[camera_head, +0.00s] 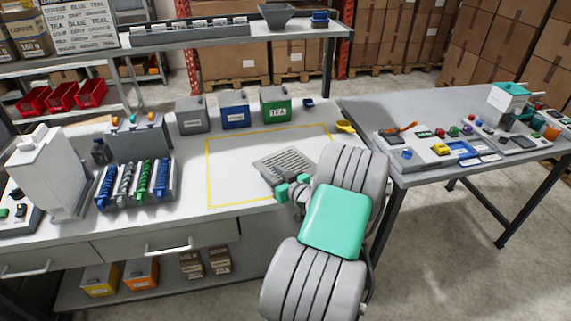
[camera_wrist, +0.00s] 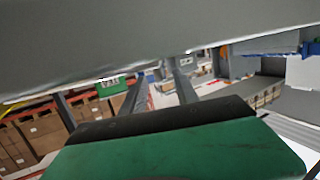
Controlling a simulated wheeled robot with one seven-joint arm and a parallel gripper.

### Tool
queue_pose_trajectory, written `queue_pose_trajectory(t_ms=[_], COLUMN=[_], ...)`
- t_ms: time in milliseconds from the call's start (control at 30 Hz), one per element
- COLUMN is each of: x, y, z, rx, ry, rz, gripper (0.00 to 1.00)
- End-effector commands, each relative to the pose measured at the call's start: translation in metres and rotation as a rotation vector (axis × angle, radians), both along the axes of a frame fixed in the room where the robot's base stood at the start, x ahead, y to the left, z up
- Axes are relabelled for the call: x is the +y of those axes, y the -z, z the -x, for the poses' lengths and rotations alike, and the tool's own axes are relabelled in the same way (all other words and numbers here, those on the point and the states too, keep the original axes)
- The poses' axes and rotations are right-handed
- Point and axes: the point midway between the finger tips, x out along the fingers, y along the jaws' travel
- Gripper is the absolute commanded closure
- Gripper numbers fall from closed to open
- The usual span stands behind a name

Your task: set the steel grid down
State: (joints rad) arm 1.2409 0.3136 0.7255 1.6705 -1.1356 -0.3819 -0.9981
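The steel grid (camera_head: 286,161) is a grey slotted plate at the right part of the yellow-outlined area (camera_head: 222,190) on the white worktop. My gripper (camera_head: 293,187) has its green fingers at the grid's near edge and appears shut on it. My arm hides part of the grid's right side and the outline's near right corner. In the wrist view a green finger with a dark pad (camera_wrist: 165,140) fills the bottom, and a large grey surface, probably the grid, covers the top. I cannot tell whether the grid touches the worktop.
Grey, blue (camera_head: 235,116) and green (camera_head: 276,105) boxes stand behind the outline. A yellow scoop (camera_head: 345,127) lies at its far right corner. A rack of coloured dispensers (camera_head: 136,180) stands left. A second table (camera_head: 440,110) stands right. The outline's left part is clear.

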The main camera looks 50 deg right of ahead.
Motion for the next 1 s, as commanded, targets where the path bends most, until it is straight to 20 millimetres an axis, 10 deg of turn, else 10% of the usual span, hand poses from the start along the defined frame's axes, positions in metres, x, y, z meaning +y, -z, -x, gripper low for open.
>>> queue_pose_trajectory(t_ms=[400,1000], x=[-0.006,-0.006], y=[0.006,0.006], z=[-0.033,-0.033], rx=[-0.001,-0.001], ry=[0.000,-0.001], rz=[0.000,0.000], gripper=[0.64,1.00])
